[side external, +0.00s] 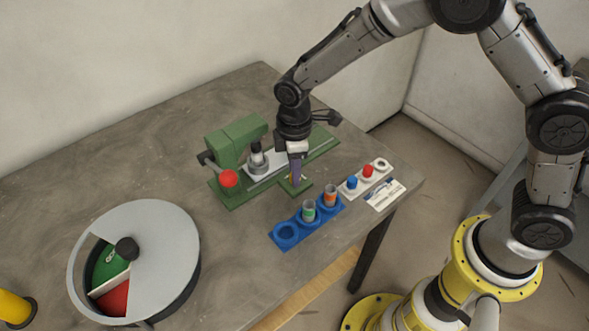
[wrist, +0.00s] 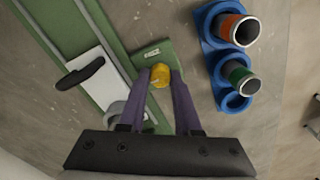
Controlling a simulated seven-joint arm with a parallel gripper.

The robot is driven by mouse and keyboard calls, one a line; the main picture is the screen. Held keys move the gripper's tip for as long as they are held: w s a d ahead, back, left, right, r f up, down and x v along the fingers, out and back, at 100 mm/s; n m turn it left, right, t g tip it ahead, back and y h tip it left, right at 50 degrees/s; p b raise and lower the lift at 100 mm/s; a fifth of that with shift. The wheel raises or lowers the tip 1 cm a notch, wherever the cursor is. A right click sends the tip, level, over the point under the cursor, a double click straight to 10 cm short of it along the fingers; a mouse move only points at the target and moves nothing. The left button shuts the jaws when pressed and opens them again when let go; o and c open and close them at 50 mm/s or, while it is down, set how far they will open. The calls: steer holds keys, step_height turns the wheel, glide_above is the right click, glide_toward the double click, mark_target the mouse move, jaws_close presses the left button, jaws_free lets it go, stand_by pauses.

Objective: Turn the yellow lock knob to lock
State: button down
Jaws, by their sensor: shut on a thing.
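The yellow lock knob (wrist: 160,76) sits on a small green plate beside the green jig (wrist: 112,60) in the wrist view. A small white label (wrist: 152,53) lies on the green surface just beyond it. My gripper (wrist: 161,80) has its two purple fingers shut on the knob, one on each side. In the side external view my gripper (side external: 295,180) points down at the front of the green jig (side external: 237,145), and its fingers hide most of the knob. A marking on the knob is too small to read.
A blue holder (side external: 286,233) with two banded cylinders and one empty ring stands close in front. A white button panel (side external: 366,176) and a card (side external: 384,194) lie to the right. A red-balled lever (side external: 229,178) and a round grey dial (side external: 175,235) stand left.

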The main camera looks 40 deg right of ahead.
steer(key=c, duration=0.6)
jaws_free()
steer(key=shift+r, duration=0.15)
step_height(320, 180, up, 14)
